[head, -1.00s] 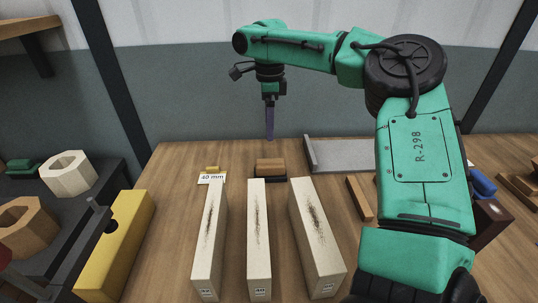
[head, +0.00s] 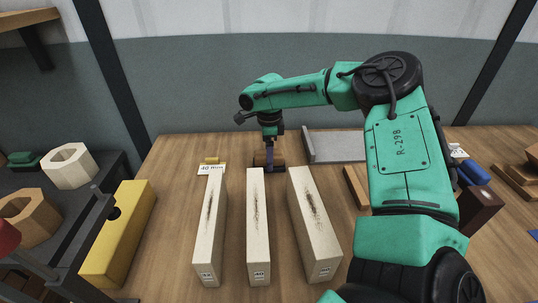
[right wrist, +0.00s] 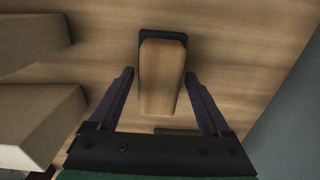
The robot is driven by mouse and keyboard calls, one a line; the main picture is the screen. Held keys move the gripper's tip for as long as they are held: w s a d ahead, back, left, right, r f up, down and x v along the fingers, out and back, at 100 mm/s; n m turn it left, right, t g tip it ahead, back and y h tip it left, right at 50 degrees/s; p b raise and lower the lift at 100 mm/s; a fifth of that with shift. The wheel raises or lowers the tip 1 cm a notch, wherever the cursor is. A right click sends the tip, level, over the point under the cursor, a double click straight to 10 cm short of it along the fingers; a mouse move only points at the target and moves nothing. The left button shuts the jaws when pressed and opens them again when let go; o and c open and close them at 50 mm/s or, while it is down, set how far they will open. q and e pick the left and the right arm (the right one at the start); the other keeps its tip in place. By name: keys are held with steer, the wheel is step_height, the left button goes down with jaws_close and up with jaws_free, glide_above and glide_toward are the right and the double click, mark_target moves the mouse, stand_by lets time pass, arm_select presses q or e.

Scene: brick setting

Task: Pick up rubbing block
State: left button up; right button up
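The rubbing block (head: 279,163) is a small wooden block with a dark base, lying on the workbench behind the pale wooden bars. It shows whole from above in the right wrist view (right wrist: 162,78). My right gripper (head: 269,166) points down at the block and partly hides it in the head view. In the right wrist view my right gripper (right wrist: 162,80) is open, one purple finger on each side of the block, with a gap at both sides. My left gripper is not in view.
Three pale bars with dark smudges (head: 257,230) stand in front of the block. A "40 mm" card (head: 212,169) lies left of it. A grey tray (head: 335,146) is to the right, near a thin wooden strip (head: 356,187). A yellow beam (head: 120,235) stands at left.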

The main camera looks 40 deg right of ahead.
jaws_close()
steer(key=shift+r, duration=0.15)
step_height(320, 180, up, 20)
steer(key=p, duration=0.1)
steer(key=shift+p, duration=0.3)
